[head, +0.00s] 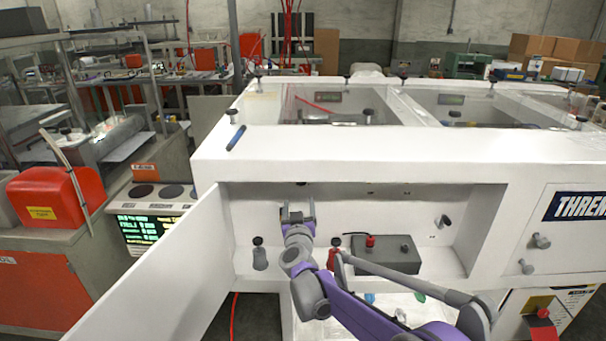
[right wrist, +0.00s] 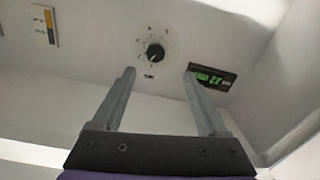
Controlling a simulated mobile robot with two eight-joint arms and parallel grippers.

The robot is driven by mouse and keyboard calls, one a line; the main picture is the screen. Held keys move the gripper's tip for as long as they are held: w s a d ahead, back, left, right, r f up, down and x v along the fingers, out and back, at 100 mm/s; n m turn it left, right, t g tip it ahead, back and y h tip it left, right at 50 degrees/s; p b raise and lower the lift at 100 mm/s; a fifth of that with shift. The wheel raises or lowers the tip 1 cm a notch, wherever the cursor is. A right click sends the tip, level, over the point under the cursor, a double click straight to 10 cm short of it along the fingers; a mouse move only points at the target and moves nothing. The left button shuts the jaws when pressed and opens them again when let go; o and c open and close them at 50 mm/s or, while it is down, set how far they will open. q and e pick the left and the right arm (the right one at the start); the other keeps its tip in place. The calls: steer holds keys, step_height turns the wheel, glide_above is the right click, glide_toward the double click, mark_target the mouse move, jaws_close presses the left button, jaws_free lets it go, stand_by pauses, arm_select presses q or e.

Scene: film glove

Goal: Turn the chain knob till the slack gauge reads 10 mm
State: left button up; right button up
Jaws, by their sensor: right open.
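In the right wrist view a small black chain knob (right wrist: 155,52) sits on a round white dial with markings, on the pale panel. The slack gauge (right wrist: 212,77) is a dark display to its right with green digits that look like 22 mm. My right gripper (right wrist: 159,74) is open and empty, its fingers pointing at the panel. The knob lies just beyond the gap between the fingertips, apart from them. In the head view my right gripper (head: 298,212) reaches into the open white recess and covers the knob area. My left gripper is not in view.
A white door (head: 160,280) stands open at the recess's left. A grey box (head: 385,255) with a red button, a grey-black knob post (head: 259,255) and a red piece sit on the recess floor. A label (right wrist: 45,25) is on the panel.

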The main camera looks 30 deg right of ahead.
mark_target(302, 183)
steer(key=shift+h, duration=0.3)
steer(key=x, duration=1.1)
steer(key=shift+w+d+f+p, duration=0.1)
steer(key=shift+d+f+p, duration=0.05)
steer(key=shift+d+p, duration=0.2)
jaws_close()
